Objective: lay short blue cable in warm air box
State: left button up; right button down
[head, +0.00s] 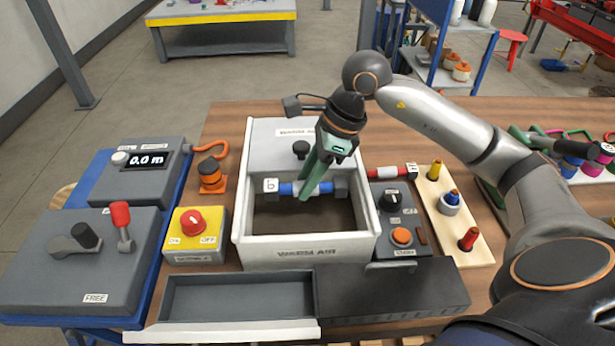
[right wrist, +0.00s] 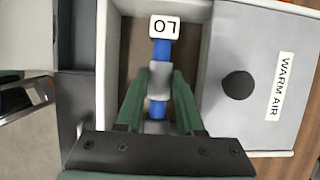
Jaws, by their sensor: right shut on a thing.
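The short blue cable (head: 286,188) has a white tag at its left end and dark end pieces. My right gripper (head: 308,190) reaches down from above with green fingers shut on its middle. In the right wrist view the fingers (right wrist: 158,85) stand on both sides of the grey middle piece of the blue cable (right wrist: 161,50). The white warm air box (head: 262,255) has a brown floor, and its grey lid (head: 270,150) with a black knob lies behind the opening. The cable is level across the opening, within its walls. I cannot tell whether it touches the floor. My left gripper is not in view.
A yellow switch box (head: 193,250) stands left of the box. A grey control box (head: 398,235) and a red cable (head: 388,172) are close on its right. A wooden peg board (head: 455,225) stands further right. A dark open tray (head: 240,297) lies in front.

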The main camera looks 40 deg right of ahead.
jog(key=shift+f+b, duration=0.35)
jog(key=shift+f, duration=0.05)
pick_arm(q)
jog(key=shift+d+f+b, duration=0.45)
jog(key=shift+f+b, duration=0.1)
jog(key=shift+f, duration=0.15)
pick_arm(e)
jog(key=shift+f, duration=0.6)
jog(key=shift+f+b, duration=0.55)
jog(key=shift+f, duration=0.1)
jog(key=shift+f+b, duration=1)
jog(key=shift+f, duration=0.15)
jog(key=shift+f+b, duration=0.35)
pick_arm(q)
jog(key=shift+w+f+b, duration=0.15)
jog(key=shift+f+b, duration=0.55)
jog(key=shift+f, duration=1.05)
pick_arm(e)
jog(key=shift+f, duration=0.8)
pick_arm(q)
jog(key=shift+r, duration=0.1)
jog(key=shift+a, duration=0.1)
pick_arm(e)
jog(key=shift+c, duration=2.2)
grip_release()
jog(key=shift+r, duration=0.1)
